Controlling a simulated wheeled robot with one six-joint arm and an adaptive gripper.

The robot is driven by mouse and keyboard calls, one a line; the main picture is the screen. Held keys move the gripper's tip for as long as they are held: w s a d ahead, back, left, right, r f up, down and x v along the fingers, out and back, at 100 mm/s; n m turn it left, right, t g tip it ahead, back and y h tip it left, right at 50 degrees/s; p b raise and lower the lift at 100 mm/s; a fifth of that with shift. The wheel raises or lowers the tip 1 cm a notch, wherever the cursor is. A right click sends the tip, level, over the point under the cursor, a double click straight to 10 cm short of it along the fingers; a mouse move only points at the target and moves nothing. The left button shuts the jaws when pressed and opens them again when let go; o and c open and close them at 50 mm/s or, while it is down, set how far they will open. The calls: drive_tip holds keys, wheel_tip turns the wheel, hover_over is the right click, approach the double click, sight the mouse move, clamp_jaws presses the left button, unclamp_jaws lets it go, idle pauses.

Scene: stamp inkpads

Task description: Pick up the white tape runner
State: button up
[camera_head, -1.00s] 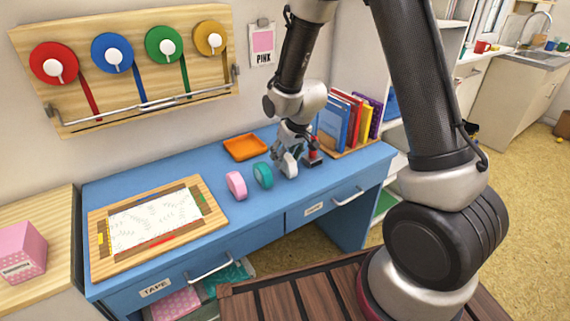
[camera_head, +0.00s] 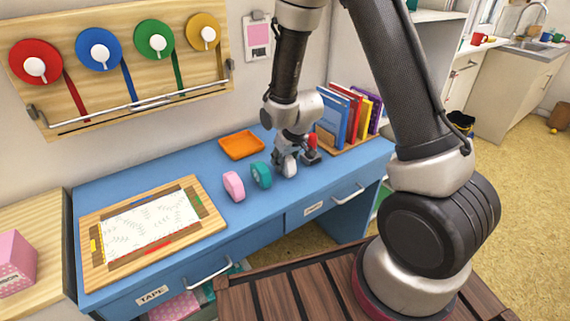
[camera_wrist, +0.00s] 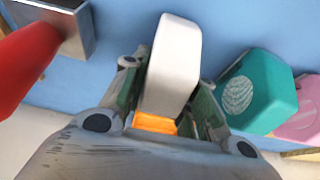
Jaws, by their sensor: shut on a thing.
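The white tape runner (camera_head: 289,166) stands on the blue desk, to the right of a teal tape runner (camera_head: 261,175) and a pink one (camera_head: 233,186). My gripper (camera_head: 284,162) reaches down to it from above. In the wrist view the white tape runner (camera_wrist: 174,65) is between my two fingers (camera_wrist: 168,100), which are closed against its sides. An orange patch (camera_wrist: 155,123) shows at its near end. The teal (camera_wrist: 262,92) and pink (camera_wrist: 302,125) runners are just to the right. My fingers hide part of the white runner in the head view.
A red-handled stamp (camera_head: 312,150) stands close on the right of my gripper; its red handle fills the left of the wrist view (camera_wrist: 25,65). Behind are an orange tray (camera_head: 241,145) and upright books (camera_head: 345,115). A wooden board with paper (camera_head: 190,187) lies at left.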

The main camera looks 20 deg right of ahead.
drive_tip(key=shift+r, duration=0.1)
wheel_tip(320, 180, up, 10)
drive_tip(key=shift+f, duration=0.1)
idle(0.3)
drive_tip(key=o, duration=0.3)
drive_tip(key=shift+c, duration=0.8)
drive_tip(key=shift+a+r, duration=0.1)
drive_tip(key=shift+r, duration=0.1)
